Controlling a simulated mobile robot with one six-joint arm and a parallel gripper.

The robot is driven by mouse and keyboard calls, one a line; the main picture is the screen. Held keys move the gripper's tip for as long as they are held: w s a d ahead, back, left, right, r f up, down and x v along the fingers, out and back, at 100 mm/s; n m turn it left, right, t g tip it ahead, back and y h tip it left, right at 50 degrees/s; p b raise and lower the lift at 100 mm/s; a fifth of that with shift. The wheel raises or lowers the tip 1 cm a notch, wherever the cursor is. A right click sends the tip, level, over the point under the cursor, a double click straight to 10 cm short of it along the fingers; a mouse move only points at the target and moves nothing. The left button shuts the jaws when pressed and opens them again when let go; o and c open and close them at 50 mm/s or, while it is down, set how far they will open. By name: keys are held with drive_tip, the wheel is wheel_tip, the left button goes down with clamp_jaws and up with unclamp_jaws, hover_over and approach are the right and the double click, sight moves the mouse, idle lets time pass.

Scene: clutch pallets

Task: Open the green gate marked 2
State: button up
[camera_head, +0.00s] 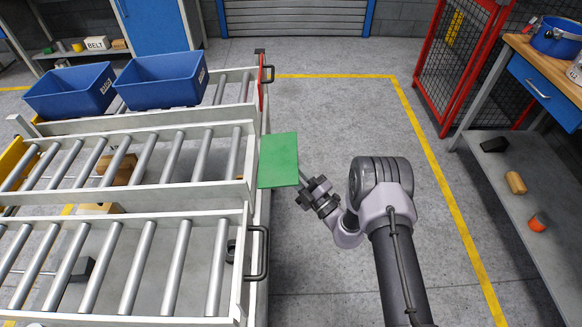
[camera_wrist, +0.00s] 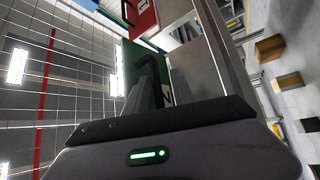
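The green gate (camera_head: 278,160) is at the right end of the middle roller lane. Its broad green face shows from above and it leans outward from the lane end. No number is readable on it in the head view. My gripper (camera_head: 303,184) is at the gate's lower right edge, its fingertips largely hidden there. In the wrist view the green gate (camera_wrist: 131,65) stands behind a black curved handle (camera_wrist: 153,68). My gripper's grey fingers (camera_wrist: 160,90) are close around this handle; whether they press on it I cannot tell.
A red gate (camera_head: 264,82) ends the far lane, which holds two blue bins (camera_head: 160,80). The near lane's end has a black handle (camera_head: 263,252). A workbench (camera_head: 535,70) and red mesh fence (camera_head: 455,50) stand right. The floor between is clear.

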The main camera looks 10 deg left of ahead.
drive_tip(key=p+v, duration=0.4)
drive_tip(key=v, duration=1.3)
drive_tip(key=shift+d+p, duration=0.25)
drive_tip(key=shift+p, duration=0.1)
drive_tip(key=shift+a, duration=0.1)
drive_tip(key=shift+c, duration=0.8)
drive_tip(key=a+h, duration=0.1)
drive_tip(key=a, duration=0.1)
drive_tip(key=a+r+h, duration=0.1)
drive_tip(key=a, duration=0.1)
drive_tip(key=a+r+n, duration=0.1)
drive_tip(key=a, duration=0.1)
drive_tip(key=shift+s+a+h, duration=0.1)
drive_tip(key=shift+s+h, duration=0.2)
drive_tip(key=shift+h, duration=0.1)
clamp_jaws()
drive_tip(key=s+a+r+n+h, duration=0.2)
drive_tip(key=s+a+n+h, duration=0.25)
drive_tip(key=s, duration=0.25)
drive_tip(key=d+f+b+x, duration=0.1)
drive_tip(key=b+x, duration=0.1)
drive_tip(key=x, duration=0.8)
drive_tip(key=shift+w+d+r+g+h+b, duration=0.15)
drive_tip(key=shift+w+d+r+h+b, duration=0.2)
drive_tip(key=shift+d, duration=0.4)
drive_tip(key=shift+w+d+r+g+h+b, duration=0.15)
drive_tip(key=shift+w+d+r+b, duration=0.2)
drive_tip(key=shift+w+d+r, duration=0.25)
